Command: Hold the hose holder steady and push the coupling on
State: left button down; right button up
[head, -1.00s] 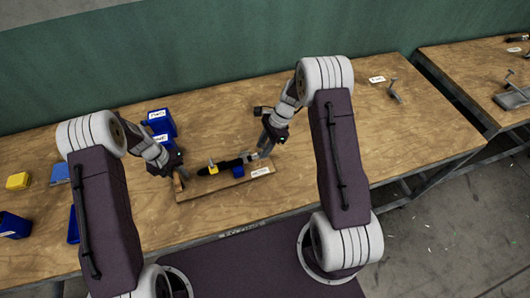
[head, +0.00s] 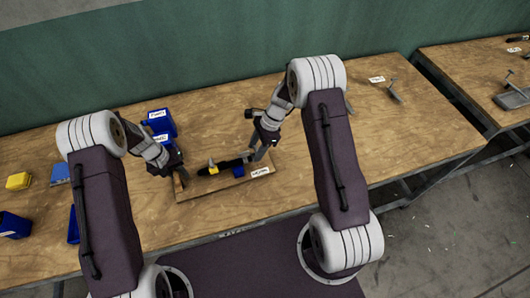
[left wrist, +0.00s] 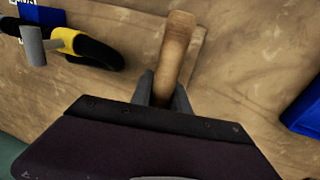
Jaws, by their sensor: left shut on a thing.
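The hose holder (head: 219,188) is a wooden board on the bench, with a black hose (head: 227,165), a yellow clamp (head: 213,168) and a blue block (head: 238,172) on it. My left gripper (head: 177,171) is shut on the holder's wooden handle at its left end. In the left wrist view the handle (left wrist: 177,45) stands between my fingers (left wrist: 163,90), and the hose (left wrist: 98,52) shows at upper left. My right gripper (head: 258,153) is at the hose's right end; its fingers hide the coupling, so its grip on it cannot be told.
Blue bins (head: 160,125) stand behind the holder at left. A yellow block (head: 18,181) and another blue bin (head: 14,225) are at the far left. A metal tool (head: 394,93) lies at the back right. The bench right of the holder is clear.

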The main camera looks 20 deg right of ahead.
pick_arm(q)
jog(key=shift+s, duration=0.1)
pick_arm(e)
jog(key=shift+o, duration=0.4)
jog(key=shift+w+d+r, duration=0.1)
jog(key=shift+d+r, duration=0.1)
jog(key=shift+r, duration=0.2)
pick_arm(q)
jog(key=c, duration=1.2)
grip_release()
pick_arm(e)
jog(key=v, duration=1.1)
pick_arm(q)
jog(key=shift+o, duration=0.2)
pick_arm(e)
jog(key=shift+r, duration=0.1)
